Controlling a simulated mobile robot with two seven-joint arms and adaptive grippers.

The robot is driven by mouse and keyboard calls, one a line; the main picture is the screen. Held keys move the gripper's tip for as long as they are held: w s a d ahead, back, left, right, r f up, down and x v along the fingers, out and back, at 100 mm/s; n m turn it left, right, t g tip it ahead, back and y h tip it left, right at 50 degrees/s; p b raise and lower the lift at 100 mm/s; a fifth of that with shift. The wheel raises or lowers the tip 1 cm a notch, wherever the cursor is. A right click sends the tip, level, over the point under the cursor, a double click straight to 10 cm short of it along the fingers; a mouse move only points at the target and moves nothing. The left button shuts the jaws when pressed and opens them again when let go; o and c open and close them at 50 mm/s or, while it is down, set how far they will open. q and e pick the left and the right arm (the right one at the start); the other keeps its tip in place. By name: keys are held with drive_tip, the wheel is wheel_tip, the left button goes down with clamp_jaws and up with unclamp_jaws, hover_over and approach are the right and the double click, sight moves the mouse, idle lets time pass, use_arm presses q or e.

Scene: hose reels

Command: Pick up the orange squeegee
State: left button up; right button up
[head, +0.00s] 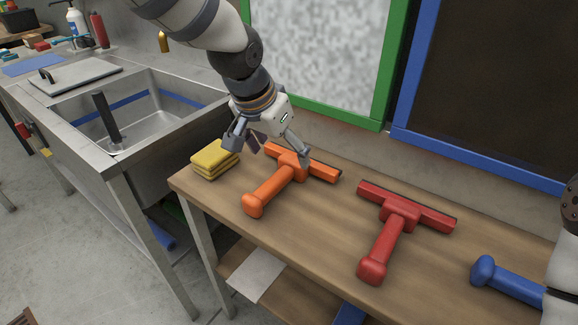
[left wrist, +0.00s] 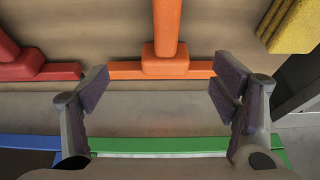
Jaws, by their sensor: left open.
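The orange squeegee (head: 270,189) lies on the wooden bench, its handle toward the front and its bar toward the wall. My left gripper (head: 270,152) is open above the squeegee's bar end of the bench, close to the wall. In the left wrist view the orange squeegee (left wrist: 165,50) is ahead of the open fingers (left wrist: 165,92), with its bar across the gap between them. Nothing is between the fingertips that I can see as held. My right gripper is not in view; only part of my right arm shows at the right edge.
A red squeegee (head: 390,232) and a blue squeegee (head: 508,281) lie to the right on the wooden bench (head: 330,225). Yellow sponges (head: 214,159) are stacked at its left end. A steel sink (head: 150,125) stands further left. Green-framed (head: 385,75) and blue-framed (head: 470,160) boards are behind.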

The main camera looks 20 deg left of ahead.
sight(286, 169)
use_arm(q)
drive_tip(key=x, duration=0.5)
drive_tip(key=a+b+x, duration=0.1)
drive_tip(key=x, duration=0.2)
drive_tip(key=shift+f, duration=0.3)
drive_tip(key=shift+w+d, duration=0.1)
drive_tip(key=shift+r, duration=0.15)
drive_tip(key=shift+c, duration=1.3)
drive_tip(key=c, duration=1)
